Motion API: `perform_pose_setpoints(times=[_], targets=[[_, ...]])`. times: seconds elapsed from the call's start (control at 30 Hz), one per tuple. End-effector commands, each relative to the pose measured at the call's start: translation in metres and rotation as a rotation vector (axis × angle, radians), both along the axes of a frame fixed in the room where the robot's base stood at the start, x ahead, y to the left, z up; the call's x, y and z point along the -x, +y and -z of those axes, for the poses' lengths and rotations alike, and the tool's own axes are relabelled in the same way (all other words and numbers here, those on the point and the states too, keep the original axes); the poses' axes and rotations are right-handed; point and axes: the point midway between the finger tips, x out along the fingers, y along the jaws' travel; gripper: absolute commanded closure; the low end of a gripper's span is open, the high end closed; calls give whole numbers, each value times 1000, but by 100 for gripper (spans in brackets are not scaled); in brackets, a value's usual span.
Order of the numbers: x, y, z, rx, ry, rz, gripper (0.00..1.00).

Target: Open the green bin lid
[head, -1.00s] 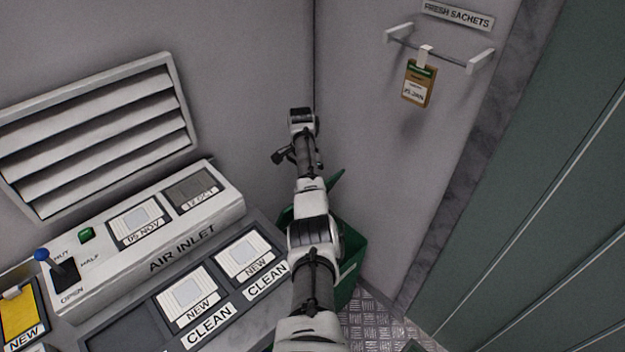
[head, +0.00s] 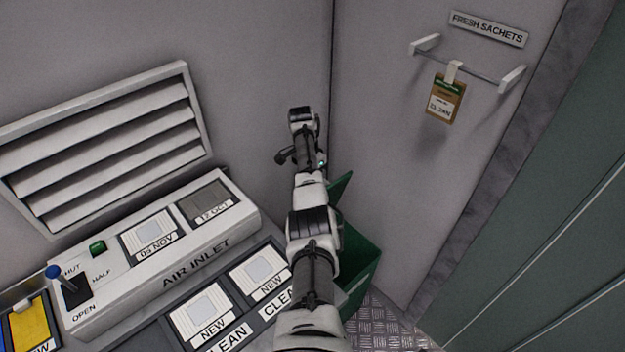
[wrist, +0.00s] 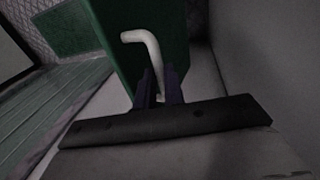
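The green bin (head: 362,262) stands in the corner, partly hidden behind my arm. Its green lid (head: 342,187) is tilted up, and the dark inside of the bin shows below it. In the wrist view a green panel (wrist: 170,35) fills the upper middle, with a pale bent handle (wrist: 140,38) in front of it. The dark fingers of my gripper (wrist: 160,88) stand on both sides of the handle's lower part and look closed on it. In the head view my fingertips are hidden behind my wrist.
A sachet (head: 445,100) hangs from a rail on the right wall. Metal floor (head: 385,320) shows beside the bin.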

Motion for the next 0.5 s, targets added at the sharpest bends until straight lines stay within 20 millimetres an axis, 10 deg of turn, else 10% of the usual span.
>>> perform_pose_setpoints(times=[0.17,0.5], targets=[[5,3,10,-7,18,-1,69],[3,1,3,-4,11,1,67]])
